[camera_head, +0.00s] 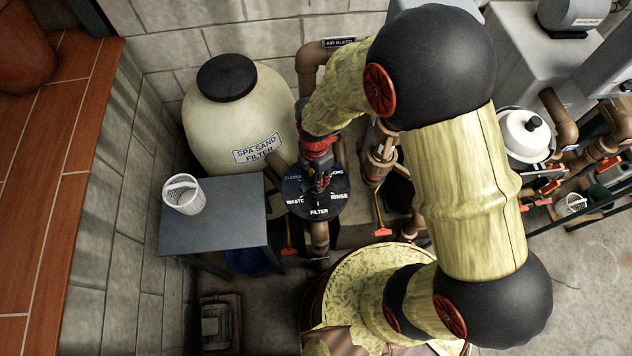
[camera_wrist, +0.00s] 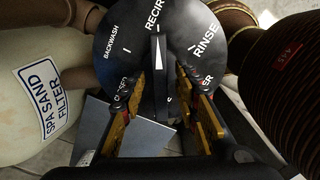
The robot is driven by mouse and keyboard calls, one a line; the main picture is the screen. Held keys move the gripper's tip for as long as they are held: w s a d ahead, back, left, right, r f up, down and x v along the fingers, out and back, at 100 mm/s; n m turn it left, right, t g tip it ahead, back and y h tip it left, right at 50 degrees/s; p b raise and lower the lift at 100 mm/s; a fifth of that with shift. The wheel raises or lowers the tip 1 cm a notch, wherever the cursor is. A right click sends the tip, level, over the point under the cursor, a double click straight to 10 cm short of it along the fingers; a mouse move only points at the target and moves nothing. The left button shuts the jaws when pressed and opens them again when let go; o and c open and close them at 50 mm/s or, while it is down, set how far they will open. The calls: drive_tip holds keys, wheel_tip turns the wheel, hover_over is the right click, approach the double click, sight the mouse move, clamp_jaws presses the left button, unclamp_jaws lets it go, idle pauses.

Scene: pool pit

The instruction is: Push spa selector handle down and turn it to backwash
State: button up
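The spa selector valve's round black dial (camera_head: 318,203) with white position words shows below my gripper in the head view. In the wrist view the dial (camera_wrist: 135,22) shows BACKWASH at upper left, RECIRC at top and RINSE at right; lower words are partly hidden. The dark selector handle (camera_wrist: 160,68) carries a white wedge mark and lies along the line toward RECIRC. My gripper (camera_wrist: 165,95) is open, with its yellow fingers on either side of the handle and visible gaps to it. It also shows over the dial in the head view (camera_head: 320,184). Whether the handle is pressed down is not clear.
The cream spa sand filter tank (camera_head: 225,110) stands behind and left of the dial. A grey table (camera_head: 225,232) with a white basket (camera_head: 183,195) is at left. Brown pipes (camera_head: 381,150) and orange-handled valves (camera_head: 382,231) stand close on the right.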

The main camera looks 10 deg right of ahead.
drive_tip(key=shift+o, duration=0.3)
wheel_tip(320, 180, up, 7)
drive_tip(key=p, duration=0.5)
drive_tip(key=shift+r, duration=0.1)
